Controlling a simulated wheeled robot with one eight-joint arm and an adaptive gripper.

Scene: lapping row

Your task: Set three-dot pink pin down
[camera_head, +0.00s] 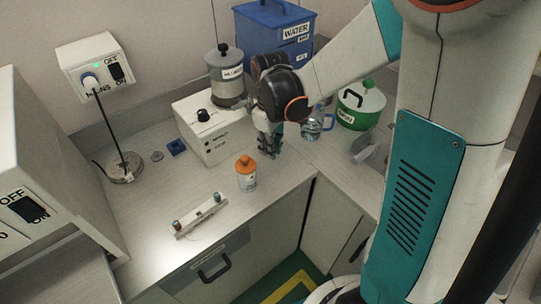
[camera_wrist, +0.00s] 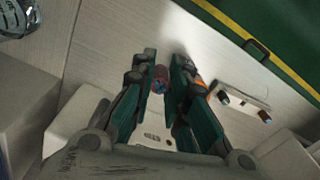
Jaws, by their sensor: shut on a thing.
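My gripper (camera_head: 268,147) hangs above the bench just right of a white machine box, fingers pointing down. In the wrist view my gripper (camera_wrist: 163,66) is shut on a small pinkish-red pin (camera_wrist: 159,72) with a blue end, held between the two fingers. Dots on the pin are too small to make out. In the head view the fingers hide the pin. A white rack (camera_head: 201,216) lies near the bench's front edge, with a pin standing near each end. The rack also shows in the wrist view (camera_wrist: 241,101), right of my fingers.
An orange-capped bottle (camera_head: 246,175) stands between my gripper and the rack. The white machine box (camera_head: 213,130) carries a grey canister (camera_head: 226,78). Bench left of the bottle is mostly clear.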

